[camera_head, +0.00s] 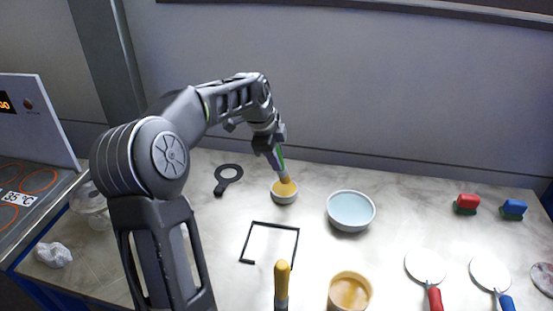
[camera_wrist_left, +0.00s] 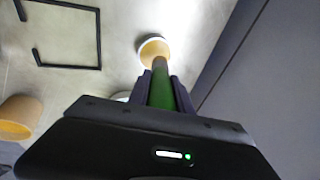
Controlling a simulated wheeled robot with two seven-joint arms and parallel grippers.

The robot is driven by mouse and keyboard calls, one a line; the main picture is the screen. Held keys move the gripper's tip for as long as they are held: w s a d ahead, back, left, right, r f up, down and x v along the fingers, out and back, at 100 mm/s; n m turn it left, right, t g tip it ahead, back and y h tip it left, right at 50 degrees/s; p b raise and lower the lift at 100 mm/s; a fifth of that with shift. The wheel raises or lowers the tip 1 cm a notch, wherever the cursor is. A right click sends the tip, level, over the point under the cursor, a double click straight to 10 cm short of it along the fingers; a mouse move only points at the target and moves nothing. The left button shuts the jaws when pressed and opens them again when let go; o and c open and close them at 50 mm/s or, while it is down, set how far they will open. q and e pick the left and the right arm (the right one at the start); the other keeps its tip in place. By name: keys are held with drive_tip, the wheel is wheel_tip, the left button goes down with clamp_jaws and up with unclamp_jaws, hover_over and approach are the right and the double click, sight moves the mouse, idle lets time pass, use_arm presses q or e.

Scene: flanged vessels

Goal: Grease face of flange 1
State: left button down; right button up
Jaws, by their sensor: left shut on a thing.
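My left gripper (camera_head: 272,150) is shut on a brush with a green handle (camera_head: 279,162) and points down. The brush's yellow tip (camera_head: 285,182) is at the mouth of a small white cup (camera_head: 284,197) with yellow-tan contents; I cannot tell how deep it reaches. In the left wrist view the green handle (camera_wrist_left: 163,92) sits between the fingers, with the cup (camera_wrist_left: 153,45) beyond its tip. I cannot make out which thing is flange 1. My right gripper is not in view.
A bowl of pale blue liquid (camera_head: 350,208) stands right of the cup. A black open frame (camera_head: 272,225), a black ring tool (camera_head: 228,178), a tan cup (camera_head: 349,293) and a yellow-handled tool (camera_head: 282,278) are nearby. Red-handled (camera_head: 426,266) and blue-handled (camera_head: 490,273) discs lie right.

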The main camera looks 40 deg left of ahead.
use_arm(q)
drive_tip(key=shift+r+p, duration=1.5)
drive_tip(key=shift+r, duration=0.9)
